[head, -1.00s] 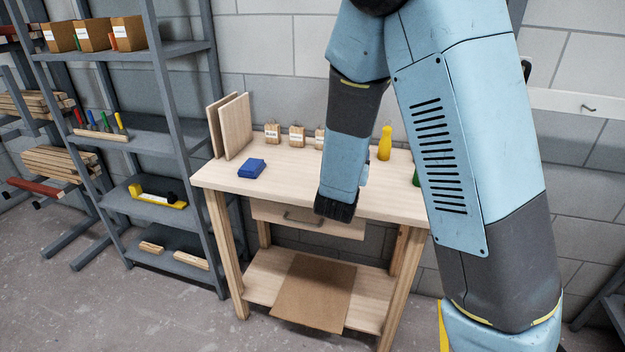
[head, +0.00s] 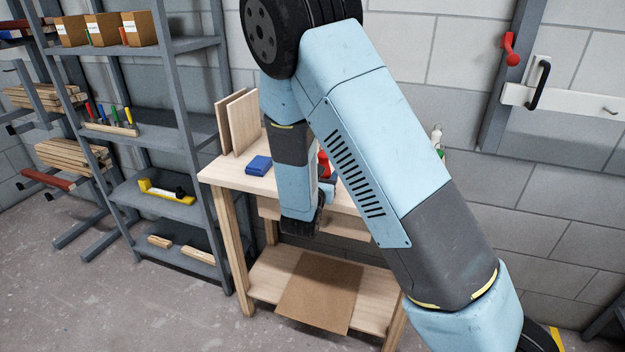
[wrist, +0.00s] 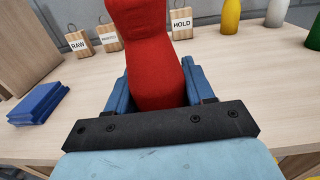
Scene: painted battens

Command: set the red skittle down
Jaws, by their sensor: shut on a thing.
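The red skittle (wrist: 150,45) stands close in the middle of the wrist view, roughly upright and leaning slightly in the picture. My gripper (wrist: 155,90) is shut on it, with a blue finger on each side of its lower body. Its base is hidden behind the dark bar of my gripper, so I cannot tell whether it touches the workbench. In the head view a bit of the red skittle (head: 323,165) shows past my arm, over the workbench (head: 232,177).
A blue box (wrist: 38,103) lies to the left. Tagged wooden blocks stand behind, one reading HOLD (wrist: 181,22). A yellow skittle (wrist: 230,17), a white skittle (wrist: 277,12) and a green skittle (wrist: 314,38) stand at the right. Bare benchtop shows between the blue box and my gripper.

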